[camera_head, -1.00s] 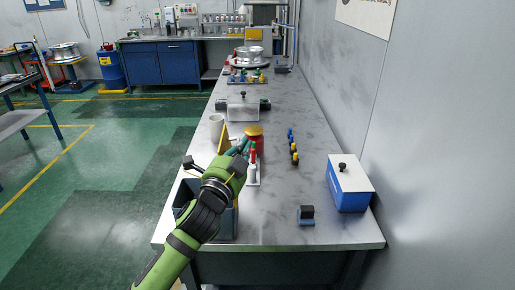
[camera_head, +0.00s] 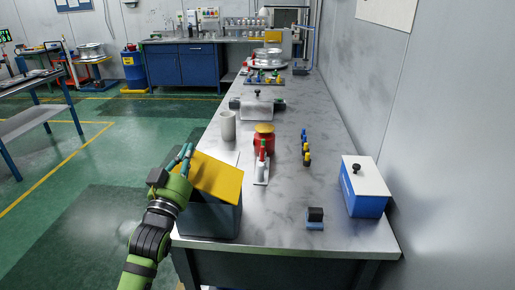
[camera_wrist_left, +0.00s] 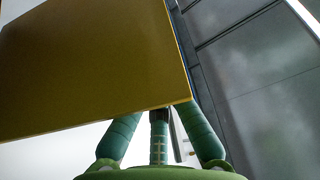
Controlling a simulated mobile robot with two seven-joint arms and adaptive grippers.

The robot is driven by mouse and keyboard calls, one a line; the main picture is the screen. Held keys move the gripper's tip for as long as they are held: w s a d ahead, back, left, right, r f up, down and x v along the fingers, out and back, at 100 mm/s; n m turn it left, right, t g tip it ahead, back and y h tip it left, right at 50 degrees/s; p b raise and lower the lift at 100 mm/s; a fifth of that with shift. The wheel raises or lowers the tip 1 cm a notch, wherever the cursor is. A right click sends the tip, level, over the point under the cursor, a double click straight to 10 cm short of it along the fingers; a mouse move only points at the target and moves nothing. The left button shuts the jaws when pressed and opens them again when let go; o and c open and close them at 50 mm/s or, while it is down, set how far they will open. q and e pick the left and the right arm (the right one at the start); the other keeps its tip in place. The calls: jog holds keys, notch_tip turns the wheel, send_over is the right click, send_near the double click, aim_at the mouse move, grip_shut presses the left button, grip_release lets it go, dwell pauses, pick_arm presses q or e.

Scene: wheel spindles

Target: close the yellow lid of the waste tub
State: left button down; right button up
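The waste tub (camera_head: 212,220) is a dark grey box at the bench's near left corner. My left gripper (camera_head: 186,153) is at the lid's left side, with teal fingers pointing up. In the left wrist view the lid (camera_wrist_left: 90,65) fills the upper left and hides the fingertips of the left gripper (camera_wrist_left: 158,115). I cannot tell how far the fingers are closed, or whether they touch the lid. My right gripper is not in view.
Beyond the lid stand a pale cup (camera_head: 228,125), a red pot with a yellow top (camera_head: 264,136), and a red-and-white bottle (camera_head: 262,165). A blue box (camera_head: 364,188) and a small dark block (camera_head: 315,217) are at right. The bench's middle front is clear.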

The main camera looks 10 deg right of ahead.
aim_at(178, 167)
pick_arm(q)
jog(key=a+f+n, duration=0.1)
jog(key=f+n+y+b, duration=0.1)
jog(key=n, duration=0.1)
jog(key=a+f+n+t+y, duration=0.1)
jog(key=f, duration=0.1)
jog(key=shift+w+a+f+n+b, duration=0.1)
jog(key=shift+w+a+n+b, duration=0.25)
jog(key=shift+w+n+b, duration=0.05)
jog(key=f+n+y, duration=0.1)
jog(key=a+f+n+y+b, duration=0.1)
jog(key=n, duration=0.1)
jog(key=shift+w+f, duration=0.15)
jog(key=shift+f, duration=0.25)
jog(key=shift+f, duration=0.15)
